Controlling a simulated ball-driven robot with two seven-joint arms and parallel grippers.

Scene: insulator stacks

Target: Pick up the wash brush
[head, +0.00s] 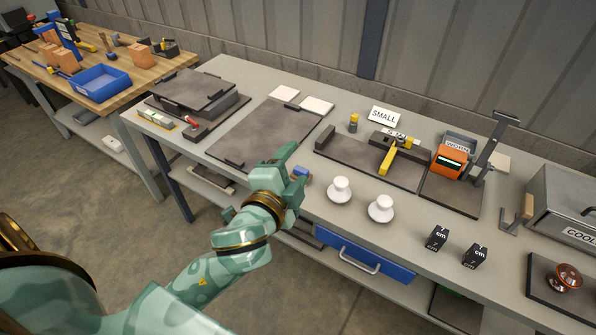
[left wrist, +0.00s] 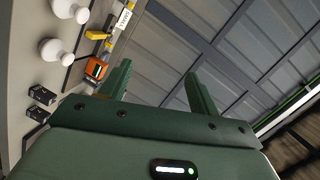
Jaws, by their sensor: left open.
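My left gripper (head: 291,162) is above the front edge of the grey bench, open and empty. Its two fingers stand apart in the left wrist view (left wrist: 160,82), with nothing between them. A small blue and orange item (head: 301,174) lies on the bench right beside the gripper, partly hidden by it; I cannot tell whether it is the wash brush. A tan-handled tool (head: 526,207) stands at the right beside the grey cooler box; I cannot tell its kind either. No wash brush is clearly recognisable. My right gripper is not in view.
Two white insulators (head: 340,190) and two black blocks (head: 437,238) stand along the front of the bench. Behind are a yellow-handled fixture (head: 388,160), an orange device (head: 452,160) and a SMALL sign (head: 383,116). The dark mat (head: 262,135) is mostly bare.

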